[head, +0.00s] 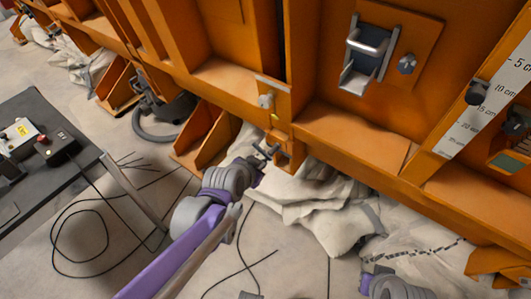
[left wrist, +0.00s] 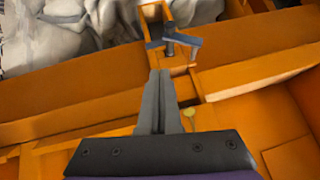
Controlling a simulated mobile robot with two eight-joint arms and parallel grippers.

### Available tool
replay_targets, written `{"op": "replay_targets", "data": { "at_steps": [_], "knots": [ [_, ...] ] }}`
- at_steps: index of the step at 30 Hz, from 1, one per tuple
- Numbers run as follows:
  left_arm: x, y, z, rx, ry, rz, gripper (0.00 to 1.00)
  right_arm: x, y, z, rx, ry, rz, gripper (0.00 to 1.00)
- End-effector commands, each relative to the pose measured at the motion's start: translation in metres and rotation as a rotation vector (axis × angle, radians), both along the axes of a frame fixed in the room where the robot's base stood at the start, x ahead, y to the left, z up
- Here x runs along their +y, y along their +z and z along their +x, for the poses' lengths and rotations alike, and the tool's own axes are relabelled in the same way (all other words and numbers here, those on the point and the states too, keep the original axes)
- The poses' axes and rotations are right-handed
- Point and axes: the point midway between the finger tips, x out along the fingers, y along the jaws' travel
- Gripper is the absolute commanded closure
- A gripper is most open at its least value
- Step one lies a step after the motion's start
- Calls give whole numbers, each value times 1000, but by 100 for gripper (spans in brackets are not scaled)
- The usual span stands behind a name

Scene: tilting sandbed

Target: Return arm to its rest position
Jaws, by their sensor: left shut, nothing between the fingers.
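My left arm, purple and grey, reaches up from the bottom of the head view. My left gripper (head: 262,160) is near the orange frame of the sandbed (head: 350,140), close to a small metal handle on an orange bracket (head: 287,150). In the left wrist view, the left gripper (left wrist: 160,75) has its two grey fingers together with nothing between them. The dark T-shaped handle (left wrist: 170,45) shows just beyond the fingertips; I cannot tell whether they touch. Part of my right arm (head: 390,287) shows at the bottom right of the head view; its fingers are not visible.
White cloth sacks (head: 320,195) lie under the frame. Black cables (head: 85,270) loop over the floor. A centimetre scale (head: 480,110) is on the frame at the right. Open floor lies at the lower left.

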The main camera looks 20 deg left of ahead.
Motion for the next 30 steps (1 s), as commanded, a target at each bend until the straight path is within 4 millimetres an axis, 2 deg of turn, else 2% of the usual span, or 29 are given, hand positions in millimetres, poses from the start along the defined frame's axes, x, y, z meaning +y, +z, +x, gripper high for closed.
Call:
{"op": "replay_targets", "data": {
  "at_steps": [8, 11, 14, 18, 21, 25, 30],
  "knots": [
    [0, 3, -3, 1, 1, 0, 100, 0, 1, 0, 0, 0, 0, 100],
    [1, 13, -16, 24, 14, -12, 100, 0, 12, 0, -4, 0, 0, 100],
    [4, 35, -48, 87, 54, -38, 100, 0, 36, 2, -11, 0, 0, 100],
    [11, 64, -108, 209, 150, -82, 100, 0, 76, 7, -25, 0, 0, 100],
    [17, 78, -145, 285, 225, -105, 100, 0, 101, 13, -35, 0, 0, 100],
    [23, 88, -177, 350, 301, -123, 100, 0, 123, 19, -46, 0, 0, 100],
    [27, 88, -192, 383, 342, -129, 100, 0, 129, 21, -50, 0, 0, 100]
  ]
}}
